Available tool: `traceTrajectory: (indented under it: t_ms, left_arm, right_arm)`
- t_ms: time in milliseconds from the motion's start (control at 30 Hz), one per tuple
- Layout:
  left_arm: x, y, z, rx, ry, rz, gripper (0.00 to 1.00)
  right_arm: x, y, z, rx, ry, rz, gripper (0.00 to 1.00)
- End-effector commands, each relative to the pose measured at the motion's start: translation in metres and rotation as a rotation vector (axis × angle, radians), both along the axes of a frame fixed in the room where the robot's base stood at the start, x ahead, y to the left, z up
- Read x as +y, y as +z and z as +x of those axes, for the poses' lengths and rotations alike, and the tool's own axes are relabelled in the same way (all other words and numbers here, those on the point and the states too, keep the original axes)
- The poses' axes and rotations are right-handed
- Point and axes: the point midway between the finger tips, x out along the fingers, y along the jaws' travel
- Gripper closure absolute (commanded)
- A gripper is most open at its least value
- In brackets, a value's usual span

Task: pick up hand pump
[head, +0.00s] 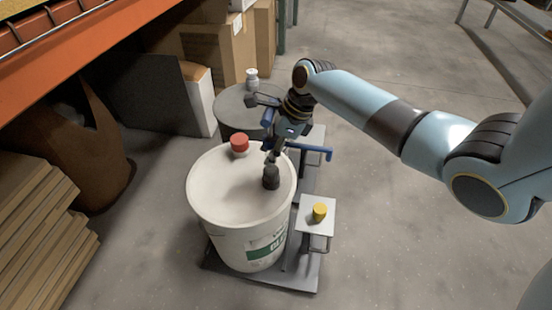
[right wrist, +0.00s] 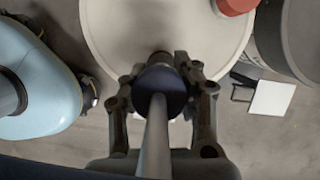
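The hand pump stands on the lid of a white drum (head: 235,180); I see its dark lower body (head: 271,178) and, in the right wrist view, a grey rod (right wrist: 155,140) rising from a dark round collar (right wrist: 160,88). A blue bar (head: 310,150) beside the gripper looks like its handle. My right gripper (head: 270,155) is at the pump from above, with one finger on each side of the collar in the right wrist view (right wrist: 161,68). The collar hides part of the fingertips, so whether they press on it is unclear. My left gripper is out of view.
A red cap (head: 239,143) sits on the drum lid. A darker drum (head: 240,108) with a pale bottle (head: 251,79) stands behind. A small shelf (head: 316,228) holds a yellow cap (head: 319,211). Cardboard boxes and an orange rack are left; floor to the right is clear.

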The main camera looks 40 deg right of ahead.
Motion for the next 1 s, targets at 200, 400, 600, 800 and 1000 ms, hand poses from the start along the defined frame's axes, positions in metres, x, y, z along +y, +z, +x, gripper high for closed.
traceTrajectory:
  t_ms: [200, 400, 600, 800, 1000]
  left_arm:
    - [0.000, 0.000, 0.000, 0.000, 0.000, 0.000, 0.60]
    - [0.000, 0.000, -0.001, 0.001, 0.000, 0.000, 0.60]
    - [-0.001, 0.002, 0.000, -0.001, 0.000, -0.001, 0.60]
    - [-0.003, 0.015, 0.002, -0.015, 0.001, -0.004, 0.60]
    - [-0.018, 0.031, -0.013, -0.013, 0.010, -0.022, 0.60]
  right_arm:
    - [0.000, 0.000, 0.000, 0.001, 0.000, 0.000, 1.00]
    - [0.000, 0.000, 0.000, 0.001, 0.000, 0.001, 1.00]
    - [0.000, 0.004, 0.000, -0.001, 0.001, 0.001, 1.00]
    - [0.000, 0.030, 0.001, -0.004, 0.001, 0.001, 1.00]
    - [-0.010, 0.061, -0.023, -0.001, 0.001, -0.003, 1.00]
